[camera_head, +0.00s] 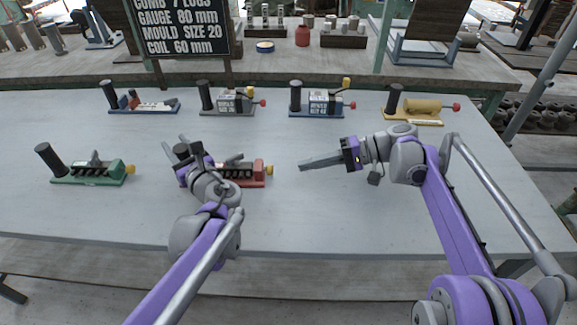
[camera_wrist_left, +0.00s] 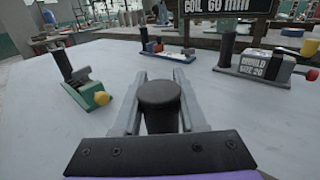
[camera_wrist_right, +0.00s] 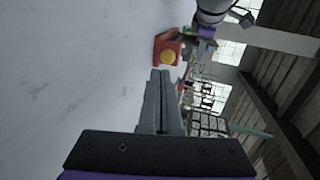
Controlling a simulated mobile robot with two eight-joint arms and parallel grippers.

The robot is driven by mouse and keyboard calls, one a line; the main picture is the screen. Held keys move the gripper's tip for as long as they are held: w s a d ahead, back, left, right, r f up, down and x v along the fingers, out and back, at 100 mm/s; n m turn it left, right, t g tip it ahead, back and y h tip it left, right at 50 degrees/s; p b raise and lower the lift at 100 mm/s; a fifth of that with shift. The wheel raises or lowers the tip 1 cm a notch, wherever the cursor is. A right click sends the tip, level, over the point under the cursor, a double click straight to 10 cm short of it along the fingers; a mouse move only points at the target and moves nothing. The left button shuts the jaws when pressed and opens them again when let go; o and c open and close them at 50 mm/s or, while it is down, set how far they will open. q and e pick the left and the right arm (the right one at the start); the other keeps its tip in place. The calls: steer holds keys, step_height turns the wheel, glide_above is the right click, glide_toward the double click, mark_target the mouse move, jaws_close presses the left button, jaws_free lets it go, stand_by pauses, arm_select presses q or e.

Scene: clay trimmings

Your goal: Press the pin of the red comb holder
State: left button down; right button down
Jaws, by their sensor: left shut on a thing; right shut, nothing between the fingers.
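The red comb holder (camera_head: 258,180) lies on the grey table, partly hidden behind my left gripper. Its yellow pin (camera_head: 270,170) sticks out at its right end; in the right wrist view the round pin (camera_wrist_right: 168,57) faces the camera on the red block (camera_wrist_right: 161,43). My left gripper (camera_head: 182,149) is shut on the holder's black upright handle, whose top (camera_wrist_left: 159,94) fills the space between the fingers in the left wrist view. My right gripper (camera_head: 302,166) is shut and empty, its fingertips a short way right of the pin, apart from it.
A green holder (camera_head: 100,174) stands at the left. Two blue holders, a grey holder (camera_head: 230,104) and a yellow holder (camera_head: 412,107) stand in a row behind. A black sign (camera_head: 180,28) stands at the back. The table's front and right are clear.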

steer(key=v, duration=0.7)
steer(key=shift+d, duration=0.15)
